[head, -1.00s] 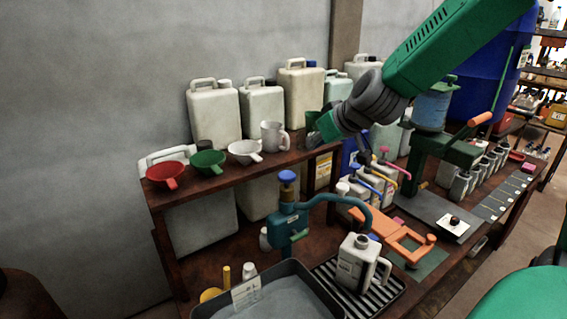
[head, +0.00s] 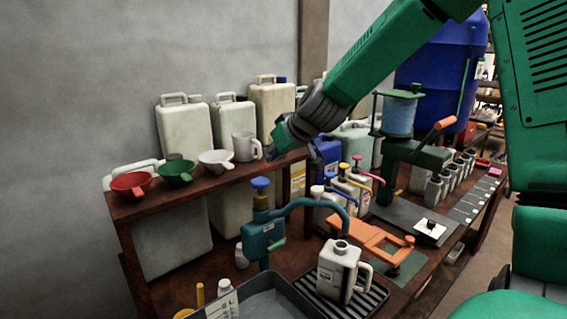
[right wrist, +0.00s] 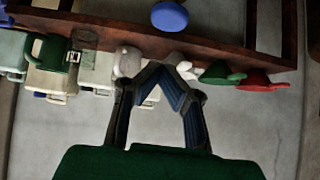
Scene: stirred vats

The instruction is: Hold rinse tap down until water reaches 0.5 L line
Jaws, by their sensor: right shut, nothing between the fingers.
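The teal rinse tap (head: 263,240) stands on the bench in the head view, with a blue knob (head: 261,184) on top and a curved spout reaching right. The knob also shows in the right wrist view (right wrist: 169,16). A pale handled jug (head: 338,268) stands upright on a ribbed drip tray (head: 374,300) near the spout's end. Its level line and any water inside cannot be made out. My right gripper (head: 277,149) is above and behind the knob, apart from it, near the white measuring jug. Its fingertips (right wrist: 158,66) are together and empty. My left gripper is not in view.
A dark basin (head: 292,300) is at the front. Pump bottles (head: 355,187) and an orange clamp (head: 366,239) stand right of the tap.

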